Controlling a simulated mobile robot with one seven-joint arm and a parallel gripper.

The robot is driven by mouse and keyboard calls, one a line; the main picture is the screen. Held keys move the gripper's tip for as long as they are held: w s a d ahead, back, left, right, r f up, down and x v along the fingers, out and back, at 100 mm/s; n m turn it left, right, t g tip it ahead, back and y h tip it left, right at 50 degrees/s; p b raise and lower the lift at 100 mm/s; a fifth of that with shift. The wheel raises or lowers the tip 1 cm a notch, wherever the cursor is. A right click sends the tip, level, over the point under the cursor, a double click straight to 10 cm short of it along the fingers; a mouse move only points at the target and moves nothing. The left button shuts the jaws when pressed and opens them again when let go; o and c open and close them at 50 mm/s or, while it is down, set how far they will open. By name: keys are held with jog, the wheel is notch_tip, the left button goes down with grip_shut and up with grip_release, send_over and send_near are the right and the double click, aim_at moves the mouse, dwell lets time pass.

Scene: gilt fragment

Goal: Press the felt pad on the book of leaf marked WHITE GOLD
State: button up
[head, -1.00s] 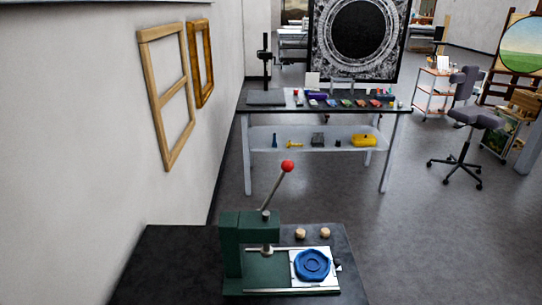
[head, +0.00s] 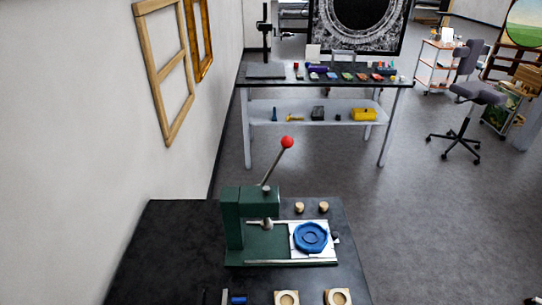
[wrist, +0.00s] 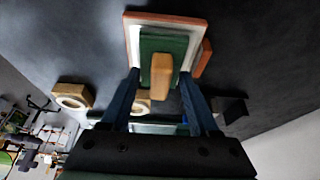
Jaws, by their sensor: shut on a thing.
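In the wrist view my gripper (wrist: 159,82) has its two dark blue fingers closed on a green pad (wrist: 149,47) with a pale wooden grip (wrist: 161,76); it looks like the felt pad. Beyond the pad lies a white sheet with an orange-brown border (wrist: 201,33), which looks like a book of leaf. The pad overlaps its middle; I cannot tell whether they touch. No marking can be read on it. My gripper does not show in the head view.
A green press (head: 232,228) with a red-knobbed lever stands on the dark table (head: 165,255), a blue octagonal piece (head: 311,237) on its white plate. Wooden blocks with round wells (head: 287,298) sit at the near edge. A black block (wrist: 232,106) lies right of my fingers.

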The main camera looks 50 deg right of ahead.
jog(key=shift+r+p, duration=2.5)
jog(key=shift+r, duration=0.2)
jog(key=shift+w, duration=0.1)
